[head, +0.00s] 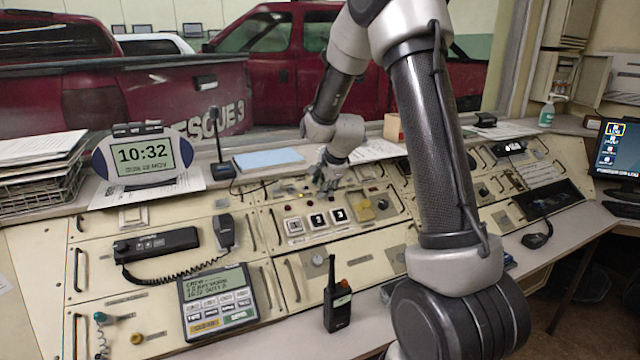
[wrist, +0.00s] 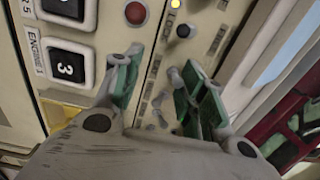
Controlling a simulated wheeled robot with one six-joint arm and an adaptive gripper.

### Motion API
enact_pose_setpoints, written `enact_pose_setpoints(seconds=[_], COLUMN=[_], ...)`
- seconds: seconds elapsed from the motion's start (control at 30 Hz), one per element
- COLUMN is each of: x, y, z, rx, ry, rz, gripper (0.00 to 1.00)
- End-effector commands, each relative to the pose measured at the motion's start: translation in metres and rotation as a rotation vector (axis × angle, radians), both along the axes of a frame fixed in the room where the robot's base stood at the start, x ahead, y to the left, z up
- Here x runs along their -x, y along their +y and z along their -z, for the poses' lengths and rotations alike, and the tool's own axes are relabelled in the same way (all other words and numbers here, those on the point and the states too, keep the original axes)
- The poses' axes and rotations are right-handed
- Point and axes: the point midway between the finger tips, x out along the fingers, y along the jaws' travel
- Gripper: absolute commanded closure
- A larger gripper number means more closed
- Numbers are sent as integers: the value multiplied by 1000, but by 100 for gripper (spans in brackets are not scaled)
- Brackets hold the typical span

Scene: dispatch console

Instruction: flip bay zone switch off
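My gripper (head: 325,182) is over the upper middle of the console panel in the head view. In the wrist view its two green-padded fingers (wrist: 160,85) are apart with a gap between them. I cannot tell whether a finger touches a switch. In the head view my gripper and arm hide much of this strip.
Numbered square buttons (head: 317,220) sit just below my gripper. A dark round knob (wrist: 183,31) and a red one (wrist: 136,13) are near the fingers. A desk microphone (head: 218,150) and blue folder (head: 268,160) are on the ledge. A radio (head: 337,300) stands in front.

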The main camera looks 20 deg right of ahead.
Motion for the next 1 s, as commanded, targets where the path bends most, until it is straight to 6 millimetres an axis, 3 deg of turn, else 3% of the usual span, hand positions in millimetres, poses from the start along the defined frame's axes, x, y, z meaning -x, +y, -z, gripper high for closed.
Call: enact_pose_setpoints(seconds=[0.03,0.47,1.0], x=[8,8,30], y=[1,0,0], z=[9,8,-35], rx=[-5,-5,-3], ry=[28,26,14], rz=[2,2,1], gripper=[80,80,80])
